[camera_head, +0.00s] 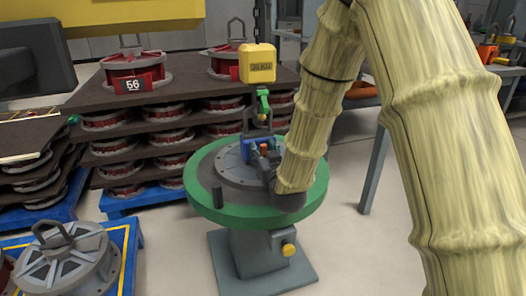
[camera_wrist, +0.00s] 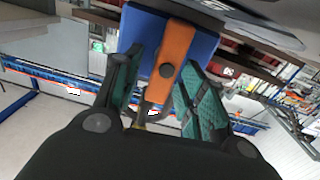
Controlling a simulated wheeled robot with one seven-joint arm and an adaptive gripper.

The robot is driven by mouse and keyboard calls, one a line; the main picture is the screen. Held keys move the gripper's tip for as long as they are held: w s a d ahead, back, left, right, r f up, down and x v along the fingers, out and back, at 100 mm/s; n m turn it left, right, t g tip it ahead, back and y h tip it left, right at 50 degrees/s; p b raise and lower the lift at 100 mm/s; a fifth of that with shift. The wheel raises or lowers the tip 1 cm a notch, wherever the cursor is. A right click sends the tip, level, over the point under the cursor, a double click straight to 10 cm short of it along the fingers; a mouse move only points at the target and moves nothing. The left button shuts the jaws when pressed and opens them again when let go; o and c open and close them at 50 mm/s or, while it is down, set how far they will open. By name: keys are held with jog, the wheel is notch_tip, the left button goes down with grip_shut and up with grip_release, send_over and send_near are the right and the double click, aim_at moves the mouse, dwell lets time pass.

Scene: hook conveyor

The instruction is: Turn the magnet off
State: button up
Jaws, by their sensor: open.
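The magnet is a blue block (camera_head: 248,148) with an orange lever (camera_head: 264,149), on the grey disc on top of a green round table (camera_head: 203,185). A metal shackle rises above it, close to a green hook (camera_head: 263,103). In the wrist view the blue block (camera_wrist: 207,42) fills the upper middle, with the orange lever (camera_wrist: 174,50) in front of it. My gripper (camera_wrist: 157,74) is open, its two dark green-padded fingers on either side of the lever. In the head view my gripper (camera_head: 267,168) is at the block's right, partly hidden by my arm.
A yellow hoist block (camera_head: 257,63) hangs on a chain above the hook. Behind, a dark shelf (camera_head: 190,88) holds several red and grey round parts. A grey lidded part (camera_head: 70,258) stands on a blue pallet at front left.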

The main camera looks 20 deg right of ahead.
jog(key=s, duration=1.2)
jog(key=shift+a, duration=0.15)
